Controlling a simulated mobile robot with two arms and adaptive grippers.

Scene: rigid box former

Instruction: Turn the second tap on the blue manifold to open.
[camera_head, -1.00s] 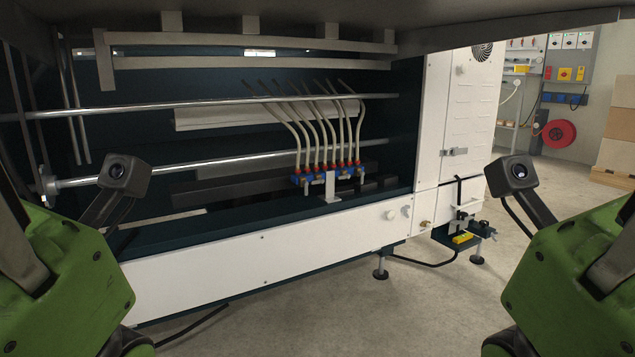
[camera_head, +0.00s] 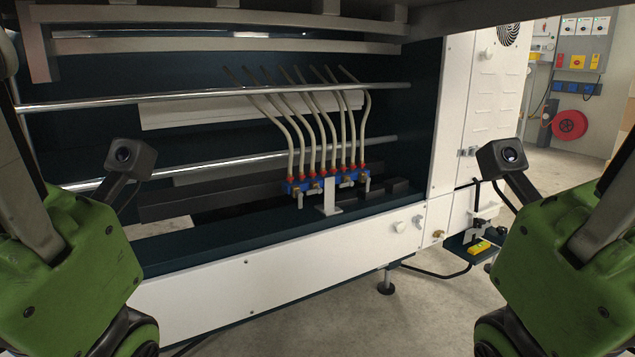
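The blue manifold (camera_head: 331,182) stands on a bracket on the dark ledge inside the machine, near the middle of the head view. Several pale hoses (camera_head: 323,125) rise from red fittings along its top. Small metallic taps show on its front, one near its left end (camera_head: 299,196) and one near its right end (camera_head: 367,187). The second tap is too small for me to tell its handle position. Both of my green arms stand at the left and right sides, well apart from the manifold. Neither gripper's fingers show.
Two horizontal metal rods (camera_head: 215,94) cross the opening behind the manifold. A white lower panel (camera_head: 290,270) fronts the ledge. A white cabinet (camera_head: 480,100) stands to the right, with a dark bracket and yellow block (camera_head: 480,247) beside it. Grey floor in front is free.

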